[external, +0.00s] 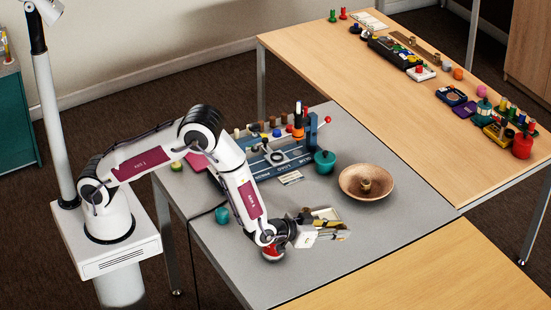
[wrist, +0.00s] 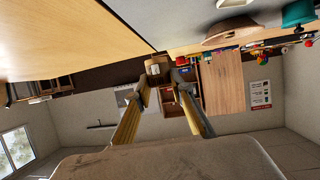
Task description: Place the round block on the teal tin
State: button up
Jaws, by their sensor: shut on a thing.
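My gripper (external: 338,230) reaches out to the right, low over the front of the grey table, with its yellow fingers roughly level. In the wrist view my gripper (wrist: 161,78) is closed on a small brown block (wrist: 157,66) between its fingertips. It looks like the round block, though its full shape is partly hidden. The teal tin (external: 325,161) stands on the grey table behind and slightly left of the fingertips, clear of them. A teal shape, likely the tin (wrist: 298,13), shows at the wrist view's upper right.
A brown bowl (external: 352,193) with a small brown piece inside stands right of the tin. A blue rack (external: 272,158) of coloured pegs is behind left. A small teal item (external: 222,215) and a red item (external: 272,253) are near my arm. The table's front right is clear.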

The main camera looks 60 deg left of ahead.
jog(key=shift+w+a+r, duration=0.15)
jog(key=shift+a+r, duration=0.05)
jog(key=s+a+r+n+g+y, duration=0.15)
jog(key=a+n+y, duration=0.3)
jog(key=a, duration=0.55)
jog(key=s+a+r+n+g+y, duration=0.1)
jog(key=s+a+n+y, duration=0.3)
jog(key=a, duration=0.6)
jog(key=s+a+n+g+y, duration=0.3)
jog(key=s+a, duration=0.3)
jog(key=s, duration=0.2)
jog(key=s+a+r+n+g+y, duration=0.1)
jog(key=s+a+n+g+y, duration=0.2)
jog(key=s+a+n+g, duration=0.2)
jog(key=s+a, duration=0.1)
jog(key=s, duration=0.1)
jog(key=shift+s+g, duration=0.35)
jog(key=shift+s, duration=0.05)
jog(key=shift+n, duration=0.25)
jog(key=shift+f, duration=2.85)
